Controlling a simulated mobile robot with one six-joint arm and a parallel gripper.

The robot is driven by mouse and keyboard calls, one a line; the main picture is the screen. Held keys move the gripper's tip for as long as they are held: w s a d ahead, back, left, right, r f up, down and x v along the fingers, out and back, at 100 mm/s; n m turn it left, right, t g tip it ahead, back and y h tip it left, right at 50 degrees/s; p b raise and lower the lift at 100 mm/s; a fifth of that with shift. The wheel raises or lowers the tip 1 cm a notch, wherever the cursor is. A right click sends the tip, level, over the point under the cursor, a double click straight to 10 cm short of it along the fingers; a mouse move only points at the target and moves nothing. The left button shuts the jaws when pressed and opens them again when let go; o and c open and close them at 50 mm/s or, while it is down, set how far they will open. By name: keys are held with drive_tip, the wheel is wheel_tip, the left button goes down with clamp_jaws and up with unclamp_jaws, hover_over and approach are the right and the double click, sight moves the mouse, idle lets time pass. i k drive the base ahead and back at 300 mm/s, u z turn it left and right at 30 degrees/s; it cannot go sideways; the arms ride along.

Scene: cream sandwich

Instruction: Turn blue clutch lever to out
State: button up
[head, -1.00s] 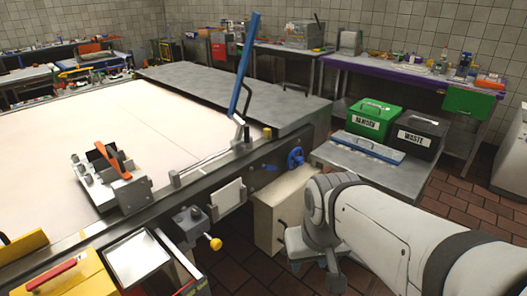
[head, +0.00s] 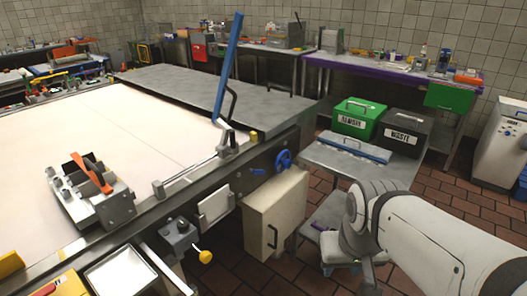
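A long blue lever (head: 228,65) stands up, slightly tilted, at the far right corner of the large cream-coloured table (head: 150,125). Its foot is at a metal bracket beside a bent grey crank. A blue handwheel (head: 283,159) sits on the machine's side rail below it, with a small blue part (head: 258,171) to its left. I cannot tell for sure which of these blue parts is the clutch lever. My white arm reaches in from the lower right, well apart from them. My gripper's fingers do not show.
A beige cabinet (head: 270,215) stands under the handwheel. A yellow knob (head: 205,257) sticks out at the front. Tiled floor is open at the right.

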sight(255, 172)
drive_tip(key=u, duration=0.05)
drive_tip(key=i, duration=0.95)
drive_tip(key=z, duration=0.05)
